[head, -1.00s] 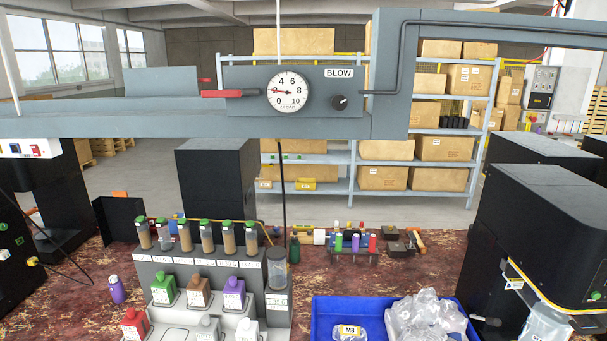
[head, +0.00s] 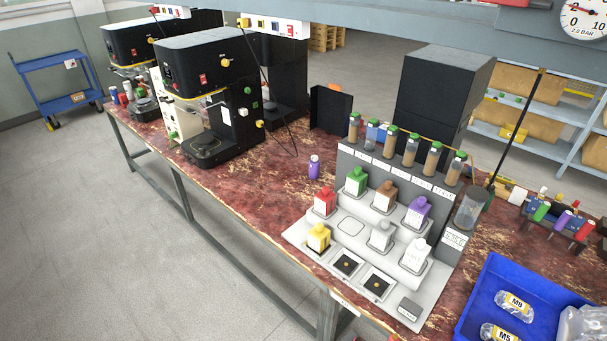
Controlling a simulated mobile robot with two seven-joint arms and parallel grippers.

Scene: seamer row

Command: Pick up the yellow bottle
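The yellow bottle (head: 319,237) stands upright in the front row of the stepped bottle rack (head: 350,227), at its left front corner near the table's front edge. It has a pale label on its front. Behind it on the rack stand a red bottle (head: 325,202), a green bottle (head: 356,181), a brown bottle (head: 384,195), a purple bottle (head: 417,212) and two whitish bottles, one of them here (head: 416,255). Nothing covers the yellow bottle. Neither of my grippers shows in the head view.
A small purple bottle (head: 314,168) stands on the table left of the rack. A blue bin (head: 470,312) with bagged parts is at the right. Black machines (head: 208,95) stand on the left of the table. The floor in front is clear.

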